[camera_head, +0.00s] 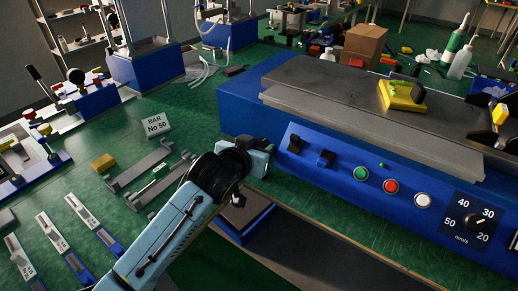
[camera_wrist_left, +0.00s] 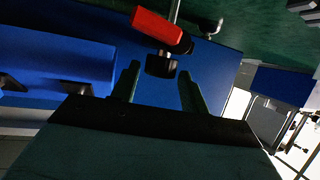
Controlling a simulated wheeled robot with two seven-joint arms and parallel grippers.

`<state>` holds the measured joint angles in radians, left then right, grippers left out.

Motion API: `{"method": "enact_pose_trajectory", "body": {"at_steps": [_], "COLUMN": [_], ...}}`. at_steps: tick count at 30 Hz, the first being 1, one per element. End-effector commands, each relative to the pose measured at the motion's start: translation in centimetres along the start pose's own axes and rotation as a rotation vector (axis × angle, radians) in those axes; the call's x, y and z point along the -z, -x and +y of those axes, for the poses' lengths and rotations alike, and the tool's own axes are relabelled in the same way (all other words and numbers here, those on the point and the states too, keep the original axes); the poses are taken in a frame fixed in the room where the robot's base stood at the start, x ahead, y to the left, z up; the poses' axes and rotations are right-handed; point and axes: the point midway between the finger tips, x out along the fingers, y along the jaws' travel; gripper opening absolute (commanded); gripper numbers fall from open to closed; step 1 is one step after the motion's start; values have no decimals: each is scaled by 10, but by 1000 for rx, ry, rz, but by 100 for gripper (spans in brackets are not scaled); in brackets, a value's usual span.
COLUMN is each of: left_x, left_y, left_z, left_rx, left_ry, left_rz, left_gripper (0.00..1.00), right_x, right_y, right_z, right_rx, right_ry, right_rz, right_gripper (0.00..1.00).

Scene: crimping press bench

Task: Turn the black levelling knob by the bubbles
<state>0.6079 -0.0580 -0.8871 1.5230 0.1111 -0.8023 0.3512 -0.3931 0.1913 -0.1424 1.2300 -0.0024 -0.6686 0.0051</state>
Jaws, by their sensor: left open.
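In the left wrist view a dark round knob (camera_wrist_left: 161,66) shows ahead, between the lines of my left gripper's two fingers (camera_wrist_left: 159,70). The fingers are apart and nothing is seen clasped; whether they touch the knob I cannot tell. A red grip-like part (camera_wrist_left: 160,28) with a metal rod is right above the knob. In the head view my left gripper (camera_head: 262,156) is at the left end of the blue machine's front, and its fingertips are hard to make out. No bubbles can be made out in either view. My right gripper is not in view.
A grey bracket (camera_head: 150,177), a yellow block (camera_head: 103,162) and a "BAR No 50" sign (camera_head: 157,124) are on the green bench to the left.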

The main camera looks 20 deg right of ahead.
Motion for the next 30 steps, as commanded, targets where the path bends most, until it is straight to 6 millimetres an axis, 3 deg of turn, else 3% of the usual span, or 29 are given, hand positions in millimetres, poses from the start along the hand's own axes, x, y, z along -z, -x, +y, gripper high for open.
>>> {"method": "enact_pose_trajectory", "body": {"at_steps": [6,14,22,30], "left_x": [0,0,0,0], "left_y": [-12,-12,-12,-12], "left_z": [0,0,0,-1], "left_rx": [0,0,0,-18], "left_ry": [0,-1,0,-10], "left_rz": [0,0,0,-1], "left_gripper": [45,45,13,13], "right_x": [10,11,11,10], "right_y": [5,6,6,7], "right_z": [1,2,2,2], "right_rx": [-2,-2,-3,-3], "right_ry": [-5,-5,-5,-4], "right_rz": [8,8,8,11], "right_gripper": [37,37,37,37]}}
